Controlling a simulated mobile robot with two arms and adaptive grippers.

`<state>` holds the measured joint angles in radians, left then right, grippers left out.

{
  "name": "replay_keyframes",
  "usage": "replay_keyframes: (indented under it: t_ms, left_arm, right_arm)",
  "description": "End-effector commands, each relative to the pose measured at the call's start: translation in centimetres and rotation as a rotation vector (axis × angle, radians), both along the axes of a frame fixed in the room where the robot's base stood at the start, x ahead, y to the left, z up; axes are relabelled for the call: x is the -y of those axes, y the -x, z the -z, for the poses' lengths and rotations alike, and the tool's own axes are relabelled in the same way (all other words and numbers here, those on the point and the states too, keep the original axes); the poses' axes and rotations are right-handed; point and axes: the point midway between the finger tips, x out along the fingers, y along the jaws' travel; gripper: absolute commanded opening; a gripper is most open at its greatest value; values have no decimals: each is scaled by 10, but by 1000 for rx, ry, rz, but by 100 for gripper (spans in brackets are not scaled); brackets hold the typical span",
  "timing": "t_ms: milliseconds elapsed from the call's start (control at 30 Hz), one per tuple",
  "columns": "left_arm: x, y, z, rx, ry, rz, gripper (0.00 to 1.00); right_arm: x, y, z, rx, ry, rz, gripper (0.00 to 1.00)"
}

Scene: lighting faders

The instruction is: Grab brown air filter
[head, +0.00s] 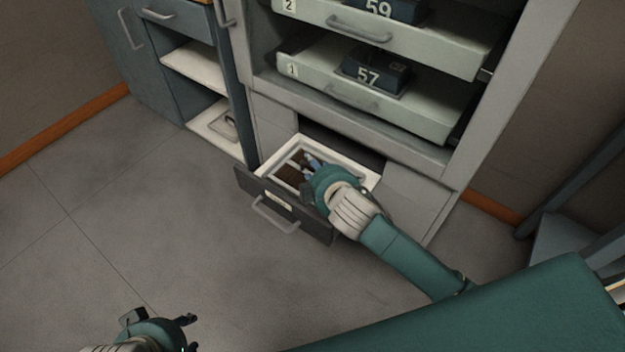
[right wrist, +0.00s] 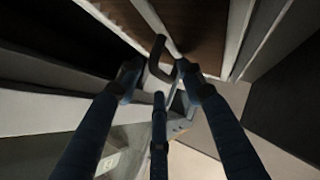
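The brown air filter (head: 288,174) lies in the open low drawer (head: 262,196) in the head view, with a pale strip across it. Its brown surface also shows at the top of the right wrist view (right wrist: 200,22). My right gripper (head: 308,163) reaches down into the drawer over the filter and hides part of it. In the right wrist view its fingers (right wrist: 162,82) are spread, with a dark bent handle (right wrist: 163,62) between the tips. I cannot tell whether they touch it. My left gripper (head: 158,320) is open and empty above the floor at lower left.
Above the drawer, the cabinet holds pulled-out trays with dark blocks marked 57 (head: 376,74) and 59 (head: 392,9). A blue-grey cupboard (head: 150,60) with open shelves stands to the left. The floor (head: 130,230) at left is clear.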

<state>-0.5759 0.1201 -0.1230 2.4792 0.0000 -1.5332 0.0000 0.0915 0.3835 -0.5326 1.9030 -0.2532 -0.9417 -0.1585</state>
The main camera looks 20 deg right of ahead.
Motion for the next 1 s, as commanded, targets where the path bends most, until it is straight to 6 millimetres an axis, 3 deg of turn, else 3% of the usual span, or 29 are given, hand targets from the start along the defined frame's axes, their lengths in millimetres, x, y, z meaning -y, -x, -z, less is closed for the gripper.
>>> replay_keyframes:
  t_ms: [333, 533, 1000]
  left_arm:
    - [3, -10, -1, 37, 8, 3, 36]
    - [3, -10, -1, 36, 8, 3, 36]
    - [2, -9, -2, 32, 7, 3, 36]
  right_arm:
    - [-1, -7, 4, 0, -1, -2, 38]
    - [-1, -7, 4, 0, -1, -1, 0]
    - [-1, -8, 0, 2, -2, -2, 0]
